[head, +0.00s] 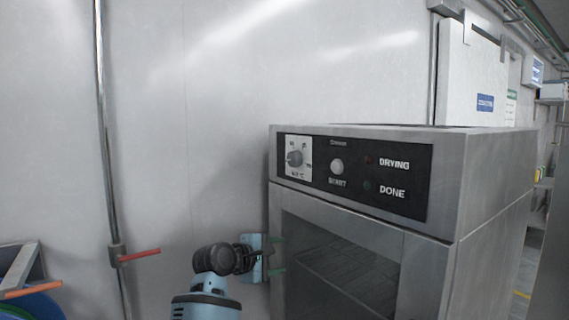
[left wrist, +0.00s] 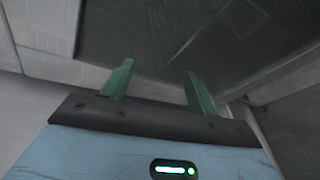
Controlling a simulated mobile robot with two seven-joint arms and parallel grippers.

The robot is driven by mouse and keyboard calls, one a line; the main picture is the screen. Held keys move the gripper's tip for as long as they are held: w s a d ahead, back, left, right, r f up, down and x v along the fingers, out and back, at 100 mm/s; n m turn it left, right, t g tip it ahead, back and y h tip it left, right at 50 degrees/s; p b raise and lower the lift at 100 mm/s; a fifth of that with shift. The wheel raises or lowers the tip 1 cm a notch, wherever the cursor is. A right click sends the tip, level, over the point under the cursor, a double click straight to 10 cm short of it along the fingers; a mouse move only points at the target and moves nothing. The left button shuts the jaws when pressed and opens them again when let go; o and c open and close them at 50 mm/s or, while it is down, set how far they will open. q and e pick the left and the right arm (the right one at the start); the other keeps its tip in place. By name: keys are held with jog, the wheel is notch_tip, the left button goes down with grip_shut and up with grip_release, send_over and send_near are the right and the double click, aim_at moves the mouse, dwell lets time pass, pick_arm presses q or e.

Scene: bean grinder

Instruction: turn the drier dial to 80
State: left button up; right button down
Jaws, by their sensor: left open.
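The drier (head: 450,215) is a grey metal cabinet with a black control panel on its upper front. The dial (head: 294,158) is a round grey knob on a white plate at the panel's left end. The plate's markings are too small to read. My left gripper (head: 276,255) is below the panel, near the left edge of the drier's front, well below the dial. In the left wrist view its two green fingers (left wrist: 157,84) stand apart with nothing between them, with the dark door window beyond. My right gripper is not in view.
Right of the dial are a round start button (head: 337,166) and the drying and done lamps. A vertical pipe (head: 107,150) with a red handle (head: 139,255) runs up the wall at left.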

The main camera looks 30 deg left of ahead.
pick_arm(q)
notch_tip(320, 180, up, 13)
jog(key=a+n+t+h, duration=0.1)
jog(key=a+n+h, duration=0.1)
jog(key=n+t+h, duration=0.1)
jog(key=n+h, duration=0.1)
send_near(291, 160)
jog(key=shift+x, duration=4.3)
jog(key=shift+c, duration=0.3)
jog(key=shift+f, duration=0.1)
jog(key=c, duration=0.9)
